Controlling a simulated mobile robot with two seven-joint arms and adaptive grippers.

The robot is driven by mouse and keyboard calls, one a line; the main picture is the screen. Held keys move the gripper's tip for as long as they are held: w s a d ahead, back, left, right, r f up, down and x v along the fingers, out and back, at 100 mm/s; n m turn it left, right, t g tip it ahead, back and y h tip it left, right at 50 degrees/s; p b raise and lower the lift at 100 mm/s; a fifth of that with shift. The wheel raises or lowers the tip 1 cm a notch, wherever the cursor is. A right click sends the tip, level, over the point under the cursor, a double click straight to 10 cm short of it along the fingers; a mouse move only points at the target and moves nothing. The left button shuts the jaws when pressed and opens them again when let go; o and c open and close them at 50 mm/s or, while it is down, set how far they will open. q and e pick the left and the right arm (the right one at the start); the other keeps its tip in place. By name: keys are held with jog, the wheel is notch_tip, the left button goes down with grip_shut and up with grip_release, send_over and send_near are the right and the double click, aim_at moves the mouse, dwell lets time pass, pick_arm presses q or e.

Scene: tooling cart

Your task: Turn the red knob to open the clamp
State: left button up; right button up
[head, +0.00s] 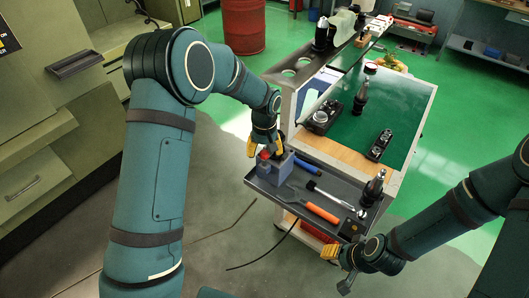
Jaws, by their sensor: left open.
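The red knob (264,155) is small and partly hidden by my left gripper. It sits by a blue-grey block (269,173), which looks like the clamp, at the left end of the cart's dark tray. My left gripper (263,148) is open, with its yellow fingers pointing down right at the knob. I cannot tell whether the fingers touch it. My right gripper (334,262) is low, in front of the tray's near right corner and away from the clamp. Its jaw state does not show clearly.
The tray (280,195) also holds an orange-handled tool (321,213), a ratchet (333,197), a blue-handled tool (307,168) and a black tool holder (373,188). The cart's green top (399,105) carries several dark devices. A red barrel (244,27) stands behind.

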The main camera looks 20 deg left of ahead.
pick_arm(q)
jog(key=shift+f, duration=0.55)
grip_shut()
